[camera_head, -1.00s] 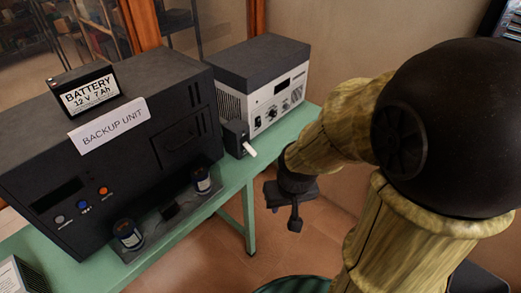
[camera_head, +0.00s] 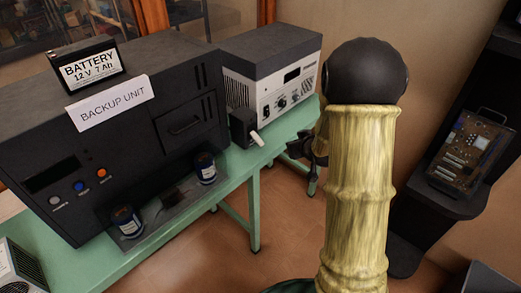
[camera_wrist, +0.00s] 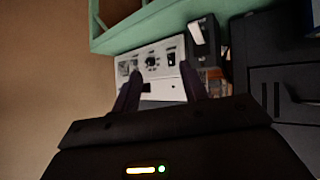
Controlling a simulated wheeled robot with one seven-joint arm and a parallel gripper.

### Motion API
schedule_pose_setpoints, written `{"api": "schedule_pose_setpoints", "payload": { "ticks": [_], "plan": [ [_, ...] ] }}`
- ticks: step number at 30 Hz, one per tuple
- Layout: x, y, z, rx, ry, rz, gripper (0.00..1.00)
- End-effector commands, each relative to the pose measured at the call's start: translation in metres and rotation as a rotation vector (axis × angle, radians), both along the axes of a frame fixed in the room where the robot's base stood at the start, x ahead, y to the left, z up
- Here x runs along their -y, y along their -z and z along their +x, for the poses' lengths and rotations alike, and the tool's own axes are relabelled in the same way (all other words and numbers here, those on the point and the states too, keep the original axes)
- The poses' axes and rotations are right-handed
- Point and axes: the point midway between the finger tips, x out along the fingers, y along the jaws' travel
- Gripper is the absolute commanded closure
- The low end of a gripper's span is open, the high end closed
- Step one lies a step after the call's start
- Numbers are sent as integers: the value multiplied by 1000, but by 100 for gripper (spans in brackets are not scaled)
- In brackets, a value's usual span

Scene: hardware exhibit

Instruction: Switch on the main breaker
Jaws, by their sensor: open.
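A small dark box with a white lever, which looks like the main breaker (camera_head: 243,126), stands on the green table between the black backup unit and the grey-white device. Its white lever (camera_head: 258,139) sticks out and slants down toward the front. My gripper (camera_head: 305,148) is right of the lever, apart from it, near the table's front edge, partly hidden by my arm. In the wrist view my gripper (camera_wrist: 160,72) is open and empty, its two fingers spread before the device's panel. The dark box (camera_wrist: 203,45) appears there just right of the fingers.
The backup unit (camera_head: 150,135) carries a battery (camera_head: 88,66). The grey-white device (camera_head: 282,88) stands behind the breaker. Two dark cylinders (camera_head: 127,222) (camera_head: 206,168) sit before the unit. A circuit board (camera_head: 470,145) rests on a dark stand at right. Floor before the table is free.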

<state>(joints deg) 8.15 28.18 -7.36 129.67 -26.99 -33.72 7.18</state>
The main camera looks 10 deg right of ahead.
Motion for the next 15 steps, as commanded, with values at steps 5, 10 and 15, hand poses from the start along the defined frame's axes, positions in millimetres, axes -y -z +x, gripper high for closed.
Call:
{"api": "schedule_pose_setpoints", "payload": {
  "ticks": [5,10,15],
  "plan": [
    [11,47,41,186,-129,35,56],
    [14,86,57,346,-277,113,56],
    [13,126,51,474,-428,234,56]
  ]
}}
